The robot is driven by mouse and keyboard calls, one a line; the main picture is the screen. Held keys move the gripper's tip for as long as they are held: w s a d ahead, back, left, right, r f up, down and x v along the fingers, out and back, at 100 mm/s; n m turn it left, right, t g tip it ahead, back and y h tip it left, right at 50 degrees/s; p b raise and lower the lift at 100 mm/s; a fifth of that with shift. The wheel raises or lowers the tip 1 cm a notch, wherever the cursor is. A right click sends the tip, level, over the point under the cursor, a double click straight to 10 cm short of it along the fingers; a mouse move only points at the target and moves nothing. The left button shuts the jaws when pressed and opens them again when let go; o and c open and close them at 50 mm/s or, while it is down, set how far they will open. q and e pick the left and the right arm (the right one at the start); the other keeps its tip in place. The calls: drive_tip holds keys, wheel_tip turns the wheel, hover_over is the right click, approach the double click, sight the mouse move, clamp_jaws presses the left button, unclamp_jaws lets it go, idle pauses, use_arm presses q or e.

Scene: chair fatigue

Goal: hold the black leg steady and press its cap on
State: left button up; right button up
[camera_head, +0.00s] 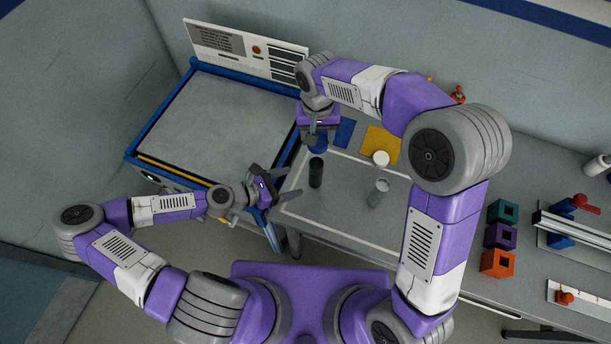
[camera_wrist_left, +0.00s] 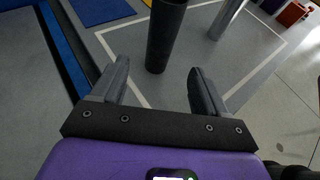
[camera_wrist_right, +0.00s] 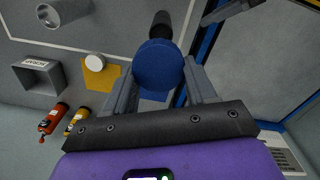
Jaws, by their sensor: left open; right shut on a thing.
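The black leg (camera_head: 316,174) stands upright inside the pale outline on the bench. My left gripper (camera_head: 287,186) is open and empty, to the left of the leg, its fingers pointing toward it. In the left wrist view the black leg (camera_wrist_left: 165,36) rises just beyond the open fingertips (camera_wrist_left: 158,68), not gripped. My right gripper (camera_head: 319,133) is shut on the blue cap (camera_head: 318,146), above and behind the leg. In the right wrist view the blue cap (camera_wrist_right: 158,66) sits between the fingertips, and the black leg (camera_wrist_right: 161,24) shows beyond it, apart from the cap.
A white cap (camera_head: 380,158) lies on a yellow square (camera_head: 382,142), beside a blue square (camera_head: 344,133). A blue-edged machine (camera_head: 218,118) stands close on the left. Coloured blocks (camera_head: 500,236) lie far right.

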sight(310, 177)
use_arm(q)
drive_tip(key=x, duration=1)
drive_tip(key=shift+f, duration=0.15)
drive_tip(key=c, duration=1.2)
drive_tip(key=shift+c, duration=0.2)
use_arm(e)
drive_tip(key=f+n, duration=0.2)
drive_tip(key=n, duration=0.1)
drive_tip(key=f+n, duration=0.2)
drive_tip(key=shift+a+n+g, duration=0.2)
drive_tip(key=shift+n+g, duration=0.2)
drive_tip(key=shift+f, duration=2.1)
